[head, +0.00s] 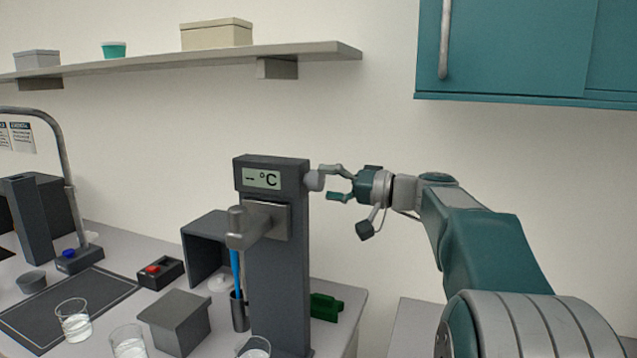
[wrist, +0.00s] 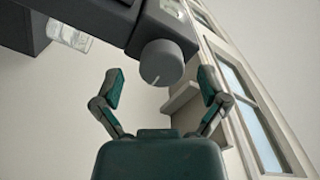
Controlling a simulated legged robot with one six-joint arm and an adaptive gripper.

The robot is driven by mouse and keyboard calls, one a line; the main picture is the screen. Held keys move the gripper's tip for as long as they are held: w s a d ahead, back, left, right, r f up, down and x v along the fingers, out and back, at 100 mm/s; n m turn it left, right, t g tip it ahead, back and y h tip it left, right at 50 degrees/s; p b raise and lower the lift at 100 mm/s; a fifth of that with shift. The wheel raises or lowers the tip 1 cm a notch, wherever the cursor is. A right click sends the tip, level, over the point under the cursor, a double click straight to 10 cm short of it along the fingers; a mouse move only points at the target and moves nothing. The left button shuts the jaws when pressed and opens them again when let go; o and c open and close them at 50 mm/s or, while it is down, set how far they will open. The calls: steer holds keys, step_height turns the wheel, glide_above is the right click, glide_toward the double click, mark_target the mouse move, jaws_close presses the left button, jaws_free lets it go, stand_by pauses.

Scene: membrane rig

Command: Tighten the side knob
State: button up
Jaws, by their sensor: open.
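The side knob (head: 315,180) is a grey round knob on the right side of a dark upright column (head: 275,265), near its top, beside a display (head: 261,179) reading "– °C". In the wrist view the knob (wrist: 162,62) is a grey disc with a pale mark line on its face. My gripper (head: 333,183) is open just right of the knob. In the wrist view its two fingers (wrist: 160,88) stand apart, left and right of the knob and a little short of it. I see no contact with the knob.
A metal clamp (head: 250,228) sticks out from the column above a blue rod (head: 236,270). Glass beakers (head: 73,320), a grey block (head: 175,320) and a red-button box (head: 160,273) stand on the bench. A teal cabinet (head: 520,50) hangs above my arm. A shelf (head: 170,61) runs along the wall.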

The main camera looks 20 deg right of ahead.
steer(key=shift+x, duration=0.9)
steer(key=c, duration=1.1)
steer(key=shift+c, duration=0.2)
